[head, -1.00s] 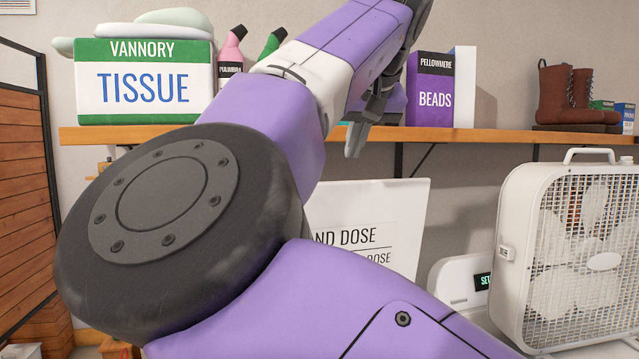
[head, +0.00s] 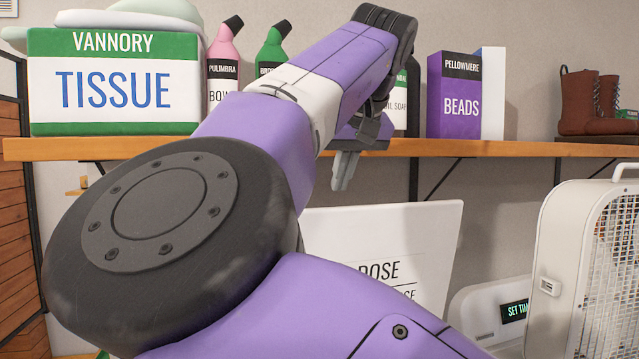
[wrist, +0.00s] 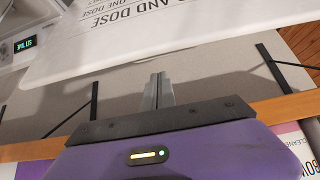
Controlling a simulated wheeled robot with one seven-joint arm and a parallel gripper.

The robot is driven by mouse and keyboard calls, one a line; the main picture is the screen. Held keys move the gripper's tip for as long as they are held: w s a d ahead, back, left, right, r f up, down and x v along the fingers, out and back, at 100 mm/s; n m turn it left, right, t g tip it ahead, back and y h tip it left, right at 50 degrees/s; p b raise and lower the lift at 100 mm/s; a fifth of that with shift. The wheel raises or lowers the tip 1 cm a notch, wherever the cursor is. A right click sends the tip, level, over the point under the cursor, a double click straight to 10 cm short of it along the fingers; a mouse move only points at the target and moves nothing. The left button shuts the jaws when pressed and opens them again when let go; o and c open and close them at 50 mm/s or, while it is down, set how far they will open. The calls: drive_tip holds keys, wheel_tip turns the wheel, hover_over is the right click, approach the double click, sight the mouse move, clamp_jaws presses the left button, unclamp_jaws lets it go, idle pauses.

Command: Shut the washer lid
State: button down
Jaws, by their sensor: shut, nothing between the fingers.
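The washer lid (head: 425,240) is a white panel with printed dosing text, standing raised below the shelf; my arm hides its left part. It also shows across the top of the wrist view (wrist: 210,38). My gripper (head: 344,172) is shut and empty, pointing down at the shelf's front edge, just above the lid's top edge in the head view. In the wrist view my closed fingers (wrist: 158,90) are in front of the wall, apart from the lid. The washer's control panel with a lit display (head: 515,311) is right of the lid; the tub is hidden.
A wooden shelf (head: 480,148) runs close to my gripper, with a tissue box (head: 115,85), bottles (head: 222,45), a beads box (head: 460,105) and boots (head: 590,100). Dark brackets hang below it. A white box fan (head: 570,260) stands at the right.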

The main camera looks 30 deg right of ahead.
drive_tip(key=p+x, duration=0.1)
drive_tip(key=x, duration=0.7)
drive_tip(key=shift+f, duration=0.15)
